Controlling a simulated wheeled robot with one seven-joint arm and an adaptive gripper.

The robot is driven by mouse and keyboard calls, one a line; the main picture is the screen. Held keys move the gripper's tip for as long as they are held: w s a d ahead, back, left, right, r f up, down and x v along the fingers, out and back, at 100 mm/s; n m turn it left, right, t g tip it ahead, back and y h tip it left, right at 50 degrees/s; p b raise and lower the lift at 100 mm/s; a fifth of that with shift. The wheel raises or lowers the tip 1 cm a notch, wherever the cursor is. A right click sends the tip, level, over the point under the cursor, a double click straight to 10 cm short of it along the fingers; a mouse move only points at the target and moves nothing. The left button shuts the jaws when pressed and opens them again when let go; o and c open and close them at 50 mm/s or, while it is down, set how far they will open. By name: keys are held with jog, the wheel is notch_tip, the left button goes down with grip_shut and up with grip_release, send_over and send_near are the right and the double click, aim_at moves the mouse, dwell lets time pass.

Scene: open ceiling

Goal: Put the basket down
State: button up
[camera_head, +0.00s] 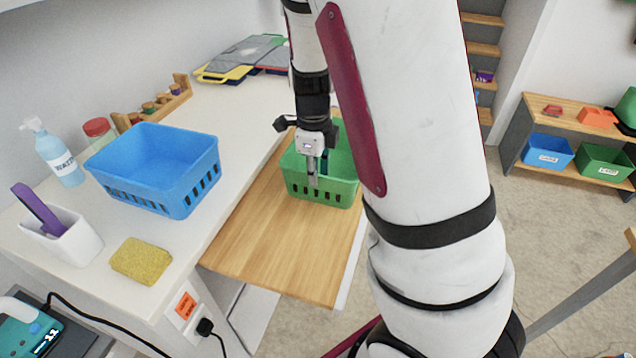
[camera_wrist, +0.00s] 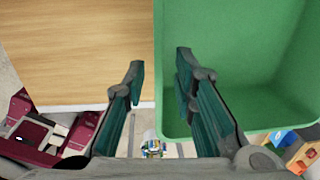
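The green basket (camera_head: 322,190) appears to rest upright on the wooden board (camera_head: 265,240) beside the white counter. My gripper (camera_head: 317,170) is over the basket, pointing down. In the wrist view, my gripper (camera_wrist: 160,75) has its two fingers apart, with one side wall of the green basket (camera_wrist: 235,60) between them. One finger is over the wooden board (camera_wrist: 70,45) and the other is over the inside of the basket. Gaps show between fingers and wall. The visible inside of the basket is empty. My arm hides the basket's right side in the head view.
A blue basket (camera_head: 150,175), yellow sponge (camera_head: 142,260), white holder (camera_head: 70,240), spray bottle (camera_head: 55,150) and red-lidded jar (camera_head: 98,130) stand on the white counter (camera_head: 225,120). The front of the board is clear. A shelf (camera_head: 560,113) with bins stands at right.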

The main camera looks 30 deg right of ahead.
jog(key=s+a+r+n+t+y, duration=0.1)
jog(key=s+a+r+n, duration=0.3)
jog(key=r+n, duration=0.3)
jog(key=s+a+r+n+t+y, duration=0.1)
jog(key=s+a+r+n, duration=0.4)
jog(key=r, duration=0.4)
jog(key=s+a+r+n+t, duration=0.1)
jog(key=s+r+n, duration=0.1)
jog(key=s+n, duration=0.4)
jog(key=s+a+r+n+t+h, duration=0.1)
jog(key=s+a+r+n, duration=0.1)
jog(key=s+n, duration=0.4)
jog(key=shift+r+n+p, duration=0.4)
jog(key=shift+r+n, duration=0.15)
jog(key=shift+n, duration=1.65)
